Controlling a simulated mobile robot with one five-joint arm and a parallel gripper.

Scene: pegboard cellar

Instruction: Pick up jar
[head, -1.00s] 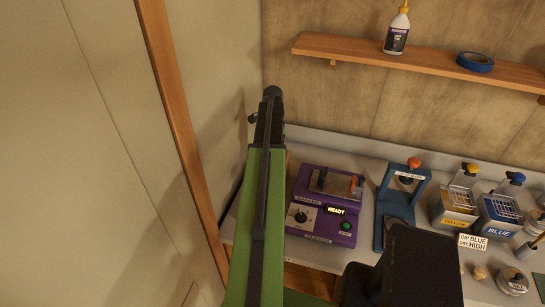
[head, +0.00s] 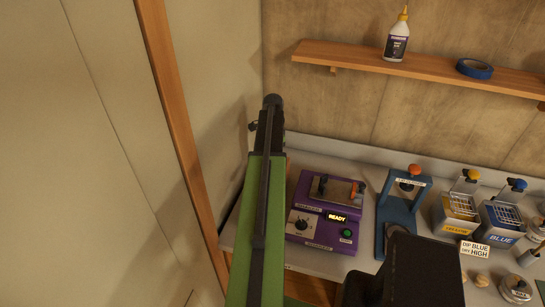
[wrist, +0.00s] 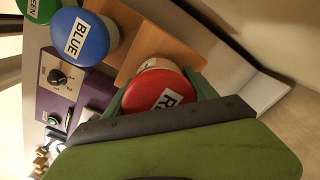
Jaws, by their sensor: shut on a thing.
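A jar with a red lid (wrist: 160,90) is in the wrist view, its lid label starting with "R" and partly cut off. My gripper (wrist: 162,84) is shut on this jar, with a green finger on either side of it. The jar's body is mostly hidden under its lid and my gripper's dark and green parts. A jar with a blue lid marked "BLUE" (wrist: 79,34) and a green-lidded jar (wrist: 38,8) stand to the upper left, apart from my gripper. In the head view my arm hides these jars and my gripper's fingers.
A purple machine (head: 325,213) with a lit "READY" display stands on the bench right of my arm. A blue press (head: 403,205), yellow box (head: 455,217) and blue box (head: 501,225) follow to the right. A wooden shelf (head: 430,68) hangs above. The wall is close left.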

